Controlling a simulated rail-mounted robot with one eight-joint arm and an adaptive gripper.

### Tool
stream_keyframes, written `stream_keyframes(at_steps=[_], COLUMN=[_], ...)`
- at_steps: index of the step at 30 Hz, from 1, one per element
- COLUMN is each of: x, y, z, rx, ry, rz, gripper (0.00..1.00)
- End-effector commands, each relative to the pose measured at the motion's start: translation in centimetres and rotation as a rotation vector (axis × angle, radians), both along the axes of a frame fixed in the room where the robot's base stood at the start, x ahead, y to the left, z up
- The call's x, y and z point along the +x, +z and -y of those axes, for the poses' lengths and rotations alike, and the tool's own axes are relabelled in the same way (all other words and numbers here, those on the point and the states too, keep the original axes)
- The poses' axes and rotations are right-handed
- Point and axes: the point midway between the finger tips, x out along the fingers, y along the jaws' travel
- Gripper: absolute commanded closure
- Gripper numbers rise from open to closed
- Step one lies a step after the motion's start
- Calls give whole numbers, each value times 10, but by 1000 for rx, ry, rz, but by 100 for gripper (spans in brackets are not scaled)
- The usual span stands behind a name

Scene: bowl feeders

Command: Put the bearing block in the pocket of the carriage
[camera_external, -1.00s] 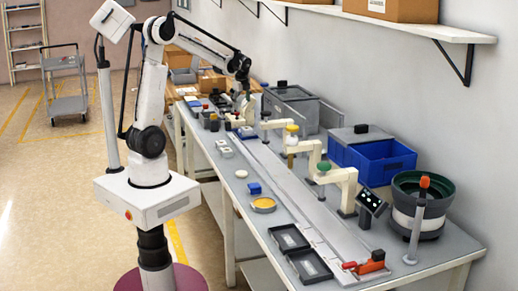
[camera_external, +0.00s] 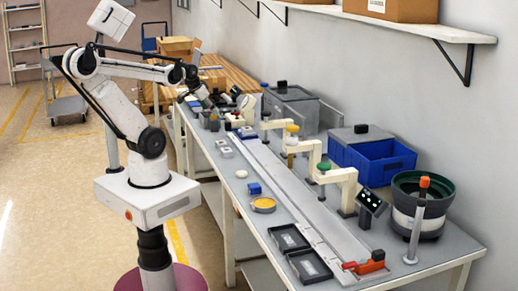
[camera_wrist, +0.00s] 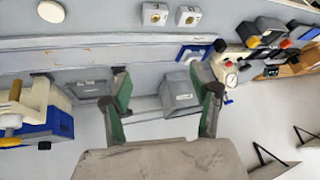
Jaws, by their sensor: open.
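Two white blocks with brass-coloured round centres, which look like bearing blocks (camera_wrist: 155,14) (camera_wrist: 188,16), lie side by side at the top of the wrist view. In the external view, small white blocks (camera_external: 226,152) sit on the bench left of the long rail. A blue and white piece on the rail (camera_wrist: 193,52), probably the carriage, shows right of centre in the wrist view; it also shows in the external view (camera_external: 246,132). Its pocket is too small to make out. My gripper (camera_wrist: 163,110) is open and empty, its green-padded fingers wide apart, above the bench's far end (camera_external: 207,102).
Cream arched stations (camera_external: 340,176) stand along the rail. A blue bin (camera_external: 375,172), grey box (camera_external: 290,104) and bowl feeder (camera_external: 422,205) line the wall side. Several small fixtures crowd the far end.

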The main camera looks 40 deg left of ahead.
Motion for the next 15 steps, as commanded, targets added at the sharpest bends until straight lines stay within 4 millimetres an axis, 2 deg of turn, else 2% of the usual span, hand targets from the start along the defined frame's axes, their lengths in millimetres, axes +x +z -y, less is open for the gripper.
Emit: stream_keyframes(at_steps=[1,6,15], x=[-10,-25,-28], y=[-5,-13,-14], z=[1,4,5], rx=[-36,-122,-144], ry=[41,140,165], rz=[11,37,43], gripper=[41,41,41])
